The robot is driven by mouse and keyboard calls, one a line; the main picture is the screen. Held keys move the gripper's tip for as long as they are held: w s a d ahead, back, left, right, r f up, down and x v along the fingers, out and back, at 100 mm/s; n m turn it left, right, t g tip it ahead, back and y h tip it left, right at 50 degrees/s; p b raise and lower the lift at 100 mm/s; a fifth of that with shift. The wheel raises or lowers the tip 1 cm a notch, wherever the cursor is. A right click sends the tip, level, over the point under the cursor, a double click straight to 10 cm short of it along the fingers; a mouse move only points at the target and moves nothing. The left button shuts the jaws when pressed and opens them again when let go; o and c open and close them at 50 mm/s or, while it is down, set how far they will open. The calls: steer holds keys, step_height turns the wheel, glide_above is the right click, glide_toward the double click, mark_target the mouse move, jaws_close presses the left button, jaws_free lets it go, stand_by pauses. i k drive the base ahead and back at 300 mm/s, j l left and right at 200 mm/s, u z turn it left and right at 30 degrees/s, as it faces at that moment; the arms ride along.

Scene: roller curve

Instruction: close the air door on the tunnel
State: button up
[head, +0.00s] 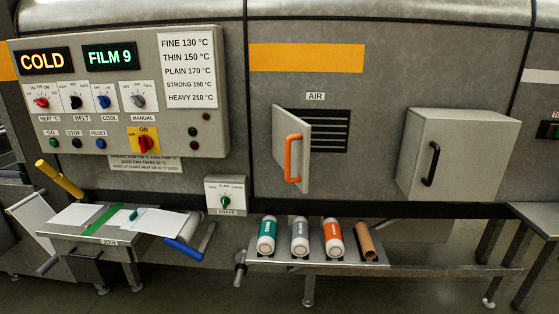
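The air door (294,130) is a small grey panel with an orange handle (292,158), under the AIR label (315,97) on the tunnel's grey side (370,88). It stands swung outward, hinged at its left side by the look of it. The dark slotted vent (330,130) shows uncovered to the right of it and partly behind it. My gripper is not in view.
A grey box with a black handle (432,164) juts out to the right. A control panel (120,100) is at the left. Below are a JOIN table (75,240), a brake box (225,196) and a low shelf (262,257) with several rolls. The space before the door looks clear.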

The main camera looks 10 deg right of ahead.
mark_target(281, 145)
steer(key=i+j, duration=0.25)
steer(key=j, duration=0.2)
steer(key=i+j, duration=0.2)
steer(key=j, duration=0.2)
steer(key=i+j, duration=0.25)
steer(key=j, duration=0.2)
